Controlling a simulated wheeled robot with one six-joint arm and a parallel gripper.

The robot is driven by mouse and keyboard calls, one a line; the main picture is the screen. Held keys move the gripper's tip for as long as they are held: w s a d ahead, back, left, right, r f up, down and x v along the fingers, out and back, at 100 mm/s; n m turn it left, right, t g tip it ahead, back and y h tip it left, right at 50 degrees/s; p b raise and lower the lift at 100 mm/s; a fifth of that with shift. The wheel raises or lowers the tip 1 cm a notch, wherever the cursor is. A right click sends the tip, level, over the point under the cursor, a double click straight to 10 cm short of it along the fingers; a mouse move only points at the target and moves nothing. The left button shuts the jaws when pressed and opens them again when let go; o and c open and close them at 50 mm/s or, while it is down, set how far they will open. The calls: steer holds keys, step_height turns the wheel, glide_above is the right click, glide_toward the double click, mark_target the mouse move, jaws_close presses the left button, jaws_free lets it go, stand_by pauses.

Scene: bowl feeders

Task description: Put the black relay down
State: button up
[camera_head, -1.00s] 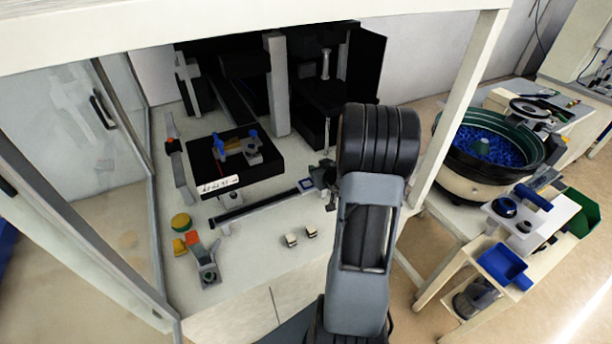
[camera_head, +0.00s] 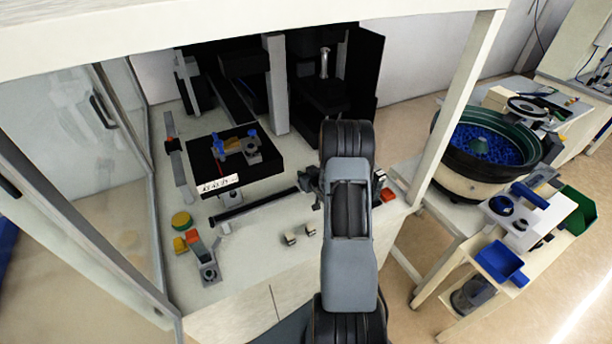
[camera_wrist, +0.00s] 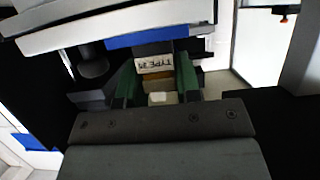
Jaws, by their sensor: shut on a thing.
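My gripper (camera_wrist: 157,76) shows in the wrist view, its two green-lined fingers closed around a small block. I take this block for the black relay (camera_wrist: 154,48); a dark part, a white face marked TYPE and an amber part show between the fingers. Where the relay ends and what lies behind it begins is hard to tell. In the head view my arm hides the relay and most of the gripper, which is over the right part of the bench (camera_head: 260,250). Whether the relay touches anything below is not visible.
Two small dark-and-white blocks (camera_head: 290,238) stand on the bench left of my arm. A black fixture (camera_head: 233,178) and a dark rail (camera_head: 257,203) lie further left. An orange-red piece (camera_head: 388,195) sits right of my arm. The front bench surface is mostly clear.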

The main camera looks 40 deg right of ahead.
steer(key=shift+s+f, duration=0.15)
steer(key=shift+f, duration=0.1)
steer(key=o, duration=0.5)
steer(key=shift+a+f, duration=0.1)
steer(key=o, duration=0.4)
steer(key=b+v, duration=0.1)
steer(key=v, duration=1)
steer(key=a+r+g+h, duration=0.2)
steer(key=a+r+g, duration=0.2)
steer(key=a+r, duration=0.6)
steer(key=s+a+r+g+y, duration=0.1)
steer(key=s+a+r, duration=0.1)
steer(key=s+a, duration=0.3)
steer(key=s+a+r+n+g+y, duration=0.1)
steer(key=s+a+r+g, duration=0.1)
steer(key=s+a, duration=0.3)
steer(key=s+a+r+g+y, duration=0.1)
steer(key=s+a+r+g, duration=0.1)
steer(key=s+a+r, duration=0.1)
steer(key=shift+s+a+r+n+y, duration=0.2)
steer(key=shift+s+a, duration=0.25)
steer(key=shift+a, duration=0.15)
steer(key=shift+s+a+r+n+y, duration=0.1)
steer(key=shift+s+a+r+y, duration=0.1)
steer(key=shift+s+a, duration=0.3)
